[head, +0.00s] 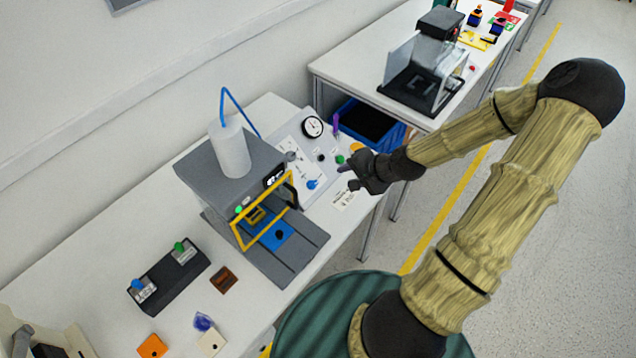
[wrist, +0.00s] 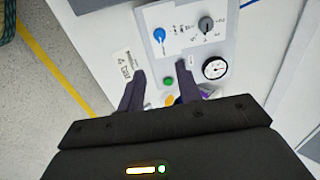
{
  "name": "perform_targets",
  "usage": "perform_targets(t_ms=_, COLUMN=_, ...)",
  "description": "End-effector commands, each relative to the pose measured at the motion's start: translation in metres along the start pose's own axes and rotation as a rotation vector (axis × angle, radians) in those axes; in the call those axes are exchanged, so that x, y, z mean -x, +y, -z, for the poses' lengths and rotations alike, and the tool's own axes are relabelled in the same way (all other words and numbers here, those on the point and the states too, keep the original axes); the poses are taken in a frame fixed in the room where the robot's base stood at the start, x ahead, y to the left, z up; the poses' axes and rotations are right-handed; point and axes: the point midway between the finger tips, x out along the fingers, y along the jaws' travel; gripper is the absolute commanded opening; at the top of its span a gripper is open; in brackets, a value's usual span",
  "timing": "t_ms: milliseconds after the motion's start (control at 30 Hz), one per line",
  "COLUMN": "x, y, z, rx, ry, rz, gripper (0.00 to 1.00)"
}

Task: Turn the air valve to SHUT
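A light grey control panel (head: 305,172) stands on the bench beside the grey machine. It carries a blue knob (head: 312,184), also in the wrist view (wrist: 159,38), and a grey knob (wrist: 207,24) ringed by marks. Lettering by the knobs is too small to read, so I cannot tell which is the air valve or where it points. A round gauge (wrist: 215,68) and a green button (wrist: 168,81) are on the panel too. My gripper (head: 347,177) is open and empty at the panel's right side, its fingers (wrist: 162,80) apart, touching no knob that I can see.
The grey machine (head: 230,170) with a yellow guard frame (head: 265,213) stands left of the panel. A printed card (wrist: 124,68) lies beside the panel. A blue bin (head: 372,122) sits behind, by a second table. A black switch box (head: 168,278) is at the front left.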

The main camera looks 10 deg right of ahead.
Motion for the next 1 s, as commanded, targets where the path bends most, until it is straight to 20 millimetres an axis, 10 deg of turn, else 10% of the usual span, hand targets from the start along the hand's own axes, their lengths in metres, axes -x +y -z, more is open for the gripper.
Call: perform_targets(t_ms=1000, x=-0.152, y=-0.001, z=-0.001, rx=0.001, ry=-0.003, rz=-0.001, gripper=0.35)
